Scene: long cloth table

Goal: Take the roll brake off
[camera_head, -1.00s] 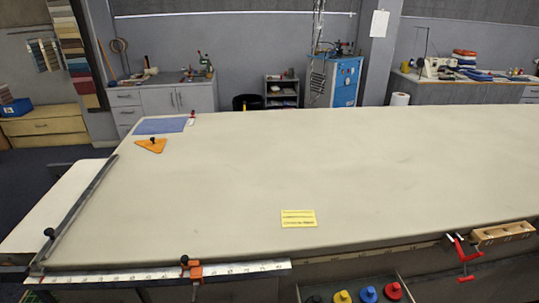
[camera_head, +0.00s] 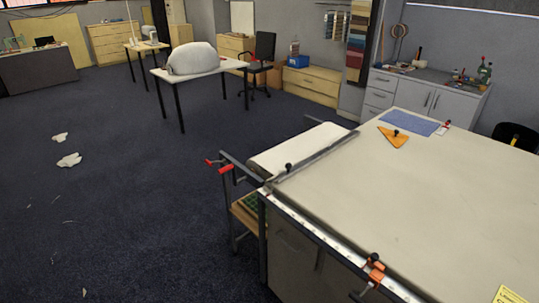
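A white fabric-like roll or padded surface (camera_head: 298,150) lies at the left end of the long cloth table (camera_head: 440,190). A dark metal frame (camera_head: 240,170) stands beside it and carries two small red parts, a far one (camera_head: 210,162) and a near one (camera_head: 226,169). One of these may be the roll brake, but they are too small to tell. Neither of my grippers is in view.
An orange clamp (camera_head: 374,270) sits on the table's near edge by a white ruler strip (camera_head: 335,243). An orange triangle (camera_head: 393,137) and a blue sheet (camera_head: 410,123) lie on the table. White scraps (camera_head: 69,160) dot the otherwise open dark floor at left.

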